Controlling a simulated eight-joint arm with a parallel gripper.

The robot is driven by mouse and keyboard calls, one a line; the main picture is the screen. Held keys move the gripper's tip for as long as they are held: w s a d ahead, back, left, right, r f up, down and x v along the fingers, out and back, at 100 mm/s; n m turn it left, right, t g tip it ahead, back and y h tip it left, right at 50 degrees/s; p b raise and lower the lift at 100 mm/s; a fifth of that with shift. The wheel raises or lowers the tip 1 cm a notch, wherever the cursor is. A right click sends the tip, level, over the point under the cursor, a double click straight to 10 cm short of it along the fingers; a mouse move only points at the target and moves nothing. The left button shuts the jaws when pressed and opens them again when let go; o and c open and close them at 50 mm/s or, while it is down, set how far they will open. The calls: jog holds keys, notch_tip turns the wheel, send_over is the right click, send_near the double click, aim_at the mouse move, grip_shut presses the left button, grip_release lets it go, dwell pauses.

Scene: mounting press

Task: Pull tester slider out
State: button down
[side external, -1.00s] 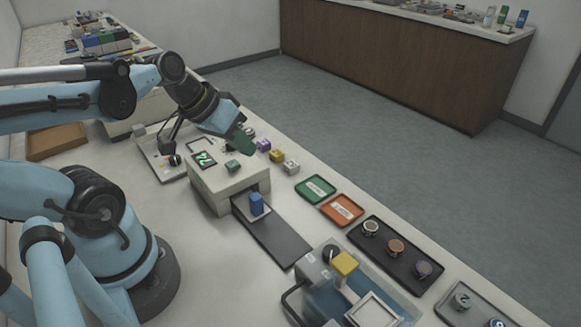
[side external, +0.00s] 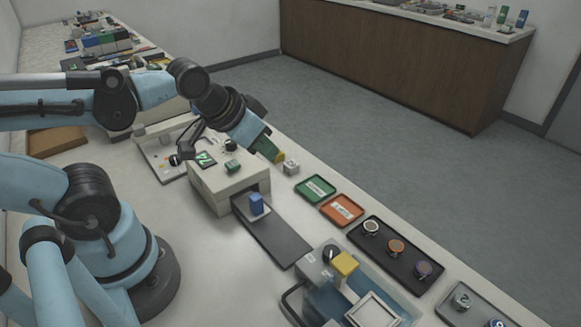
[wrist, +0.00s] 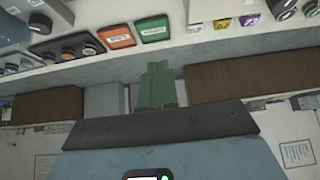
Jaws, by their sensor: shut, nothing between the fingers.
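A small slider with an upright blue block handle (side external: 256,204) sits on that track, just outside the opening. My gripper (side external: 274,153) is up and behind the tester, toward the bench's far edge, well clear of the blue handle. Its green fingers (wrist: 155,85) are closed together and empty in the wrist view. The blue handle cannot be made out in the wrist view.
Small colored cubes (side external: 291,167) lie beside my gripper. Green (side external: 315,188) and orange (side external: 342,209) trays and a dark tray of round samples (side external: 396,258) line the far edge. A blue machine with a yellow block (side external: 345,263) stands past the track's end.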

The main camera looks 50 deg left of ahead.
aim_at(256, 196)
jog(key=c, duration=1.8)
grip_release()
jog(key=shift+o, duration=1.3)
jog(key=o, duration=0.5)
jog(key=shift+s+g, duration=0.35)
jog(key=shift+g, duration=0.85)
jog(key=shift+c, duration=0.2)
jog(key=shift+o, duration=0.6)
jog(key=shift+s+g, duration=0.35)
jog(key=shift+g, duration=0.45)
jog(key=shift+s+f+g, duration=0.25)
jog(key=shift+f+g, duration=0.3)
jog(key=shift+f, duration=1.35)
jog(key=shift+s+f+g, duration=0.3)
jog(key=shift+f+g, duration=0.2)
jog(key=shift+f, duration=1.35)
jog(key=shift+s+f+g, duration=0.25)
jog(key=shift+f+g, duration=0.3)
jog(key=shift+f, duration=1.35)
grip_shut()
